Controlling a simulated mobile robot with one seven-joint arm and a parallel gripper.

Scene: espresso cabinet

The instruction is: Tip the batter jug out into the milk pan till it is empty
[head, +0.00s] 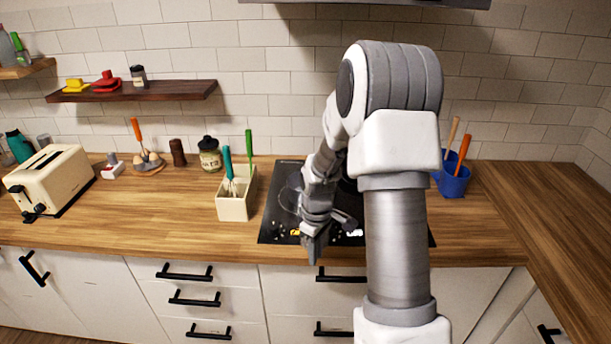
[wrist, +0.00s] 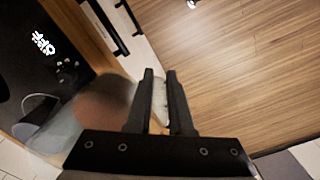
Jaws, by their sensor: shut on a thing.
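My gripper (head: 314,240) points down over the front of the black hob, left of my forearm. In the wrist view its two dark fingers (wrist: 160,95) are shut on a pale, see-through part of what looks like the batter jug (wrist: 103,100). The jug is a blurred, clear vessel with a brownish-pink tint, left of the fingers. Its fill level and tilt cannot be told. The milk pan cannot be made out clearly in either view; my arm hides much of the hob.
The black hob (head: 272,222) lies in the wooden counter (head: 120,215). A cream utensil box (head: 235,208) stands left of it and a blue utensil pot (head: 453,184) right. A toaster (head: 50,180) is far left.

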